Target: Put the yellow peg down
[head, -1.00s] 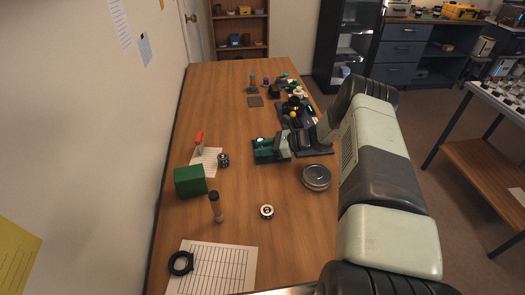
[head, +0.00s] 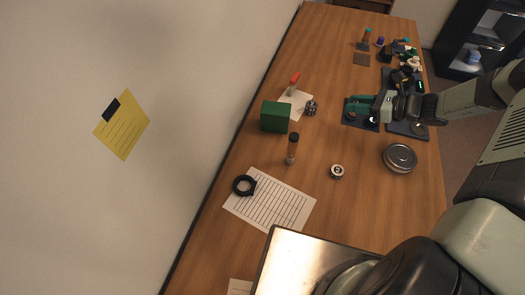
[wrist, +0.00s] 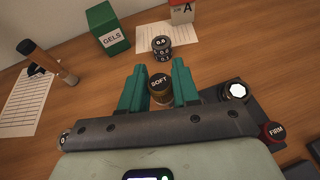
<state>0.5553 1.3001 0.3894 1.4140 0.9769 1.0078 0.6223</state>
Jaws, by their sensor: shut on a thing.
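My gripper (wrist: 158,74) has teal fingers, one on each side of a short round peg marked SOFT (wrist: 160,88) in the wrist view. The peg has a dark top and a brassy yellow side, and the fingers are shut on it. Its lower end is hidden, so I cannot tell whether it touches anything below. In the head view my gripper (head: 360,104) is over a dark plate (head: 349,119) on the right part of the table, and the peg is hidden there. A red-rimmed knob marked FIRM (wrist: 272,132) is at the right in the wrist view.
A green GELS box (head: 275,116), a dark-topped brush (head: 292,150), a small ring (head: 337,171) and a round metal tin (head: 400,157) stand around. A black ring (head: 243,185) lies on lined paper (head: 275,201). Bare wood lies between them.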

